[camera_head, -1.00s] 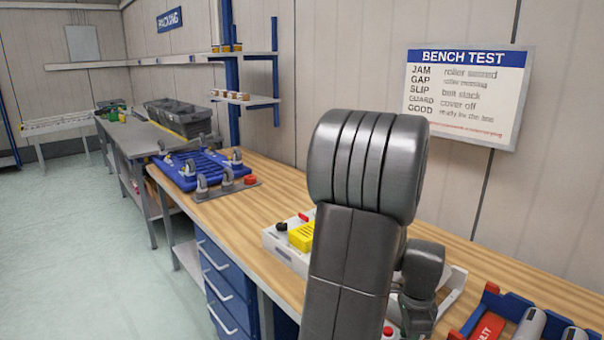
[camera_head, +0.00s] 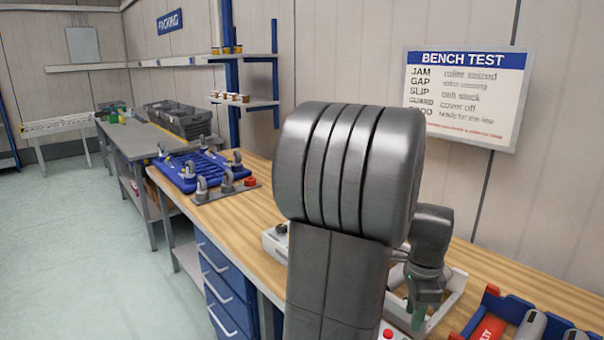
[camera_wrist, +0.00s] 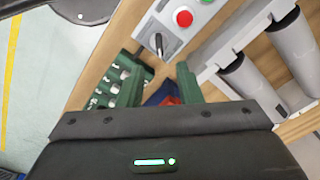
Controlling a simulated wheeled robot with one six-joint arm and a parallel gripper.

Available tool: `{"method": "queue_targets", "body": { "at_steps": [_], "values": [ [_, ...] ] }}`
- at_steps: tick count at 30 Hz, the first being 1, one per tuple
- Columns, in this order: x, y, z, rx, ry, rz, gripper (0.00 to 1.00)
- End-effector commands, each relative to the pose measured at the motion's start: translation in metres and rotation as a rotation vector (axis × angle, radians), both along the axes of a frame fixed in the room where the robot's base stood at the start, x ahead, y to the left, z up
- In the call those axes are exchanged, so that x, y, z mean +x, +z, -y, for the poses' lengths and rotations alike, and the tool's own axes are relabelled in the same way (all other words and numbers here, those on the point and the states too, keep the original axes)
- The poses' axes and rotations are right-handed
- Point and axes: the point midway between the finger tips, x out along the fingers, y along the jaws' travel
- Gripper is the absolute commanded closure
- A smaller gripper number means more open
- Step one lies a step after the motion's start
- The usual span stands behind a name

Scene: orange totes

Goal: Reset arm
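My arm rises large in the middle of the head view, with its forearm and gripper (camera_head: 418,314) hanging over the bench at the lower right. In the wrist view my gripper (camera_wrist: 158,84) shows two green fingers standing apart, with no object clearly held. A small blue and red thing (camera_wrist: 168,96) shows between and beyond the fingers; its lower part is hidden by the gripper body.
The wrist view shows a switch panel (camera_wrist: 172,35) and grey rollers (camera_wrist: 247,76). A bench test sign (camera_head: 465,97) hangs behind.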

Motion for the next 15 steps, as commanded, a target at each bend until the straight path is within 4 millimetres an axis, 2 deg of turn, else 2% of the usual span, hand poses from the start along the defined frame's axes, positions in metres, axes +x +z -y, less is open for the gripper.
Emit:
{"method": "queue_targets", "body": {
  "at_steps": [3,13,15],
  "values": [
    [-0.001,-0.025,-0.001,0.002,0.000,-0.005,0.68],
    [-0.001,-0.091,-0.001,0.002,0.001,-0.005,0.68],
    [0.000,-0.086,0.000,0.000,0.065,0.001,0.68]
  ]
}}
